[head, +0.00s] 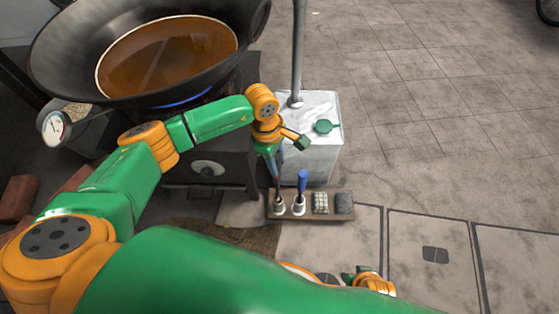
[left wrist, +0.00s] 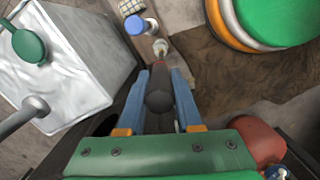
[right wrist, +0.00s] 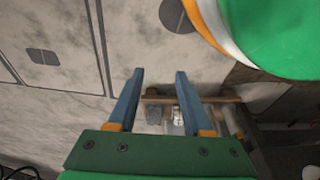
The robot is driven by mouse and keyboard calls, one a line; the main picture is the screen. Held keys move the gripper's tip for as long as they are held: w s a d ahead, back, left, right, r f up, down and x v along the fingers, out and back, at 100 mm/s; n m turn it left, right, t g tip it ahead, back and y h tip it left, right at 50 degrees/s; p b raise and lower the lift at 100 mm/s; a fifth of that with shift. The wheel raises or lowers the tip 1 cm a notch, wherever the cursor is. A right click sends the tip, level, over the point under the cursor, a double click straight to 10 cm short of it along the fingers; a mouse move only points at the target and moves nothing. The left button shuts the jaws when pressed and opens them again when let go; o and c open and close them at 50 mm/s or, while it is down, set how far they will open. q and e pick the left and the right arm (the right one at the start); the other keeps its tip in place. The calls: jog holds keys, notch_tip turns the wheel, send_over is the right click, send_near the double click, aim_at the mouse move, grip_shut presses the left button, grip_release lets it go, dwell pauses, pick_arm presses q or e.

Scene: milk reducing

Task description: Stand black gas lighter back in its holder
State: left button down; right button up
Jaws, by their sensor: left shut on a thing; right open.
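The black gas lighter (left wrist: 159,92) is between the blue fingers of my left gripper (left wrist: 161,80), which is shut on it. Its red-banded end points toward a white cup-shaped holder (left wrist: 160,46). In the head view my left gripper (head: 272,160) is above the left holder (head: 279,207), with the lighter's thin end at its mouth. I cannot tell how far it is inside. A blue lighter (head: 301,182) stands in the neighbouring holder (head: 299,206). My right gripper (right wrist: 155,88) is open and empty, apart from the rack.
The holders stand on a low wooden rack (head: 311,217) with other small items at its right. A white block (head: 317,160) with a green-topped item (head: 323,127) stands behind. A large wok (head: 60,60) of brown liquid is at upper left.

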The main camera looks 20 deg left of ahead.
pick_arm(q)
notch_tip(320, 180, down, 3)
jog(key=shift+r+b, duration=0.2)
jog(key=shift+b, duration=0.8)
notch_tip(320, 180, down, 3)
jog(key=b, duration=0.2)
jog(key=shift+b, duration=0.35)
jog(key=shift+f+b, duration=0.8)
jog(key=shift+b, duration=0.05)
jog(key=shift+f, duration=0.15)
pick_arm(e)
jog(key=w+a+r+t, duration=0.1)
jog(key=w+r+t, duration=0.2)
jog(key=w+r, duration=0.2)
jog(key=w+a+r+t+y, duration=0.1)
jog(key=w+a+r+t, duration=0.1)
jog(key=w+r, duration=0.4)
jog(key=shift+r+t, duration=0.7)
jog(key=shift+r, duration=2)
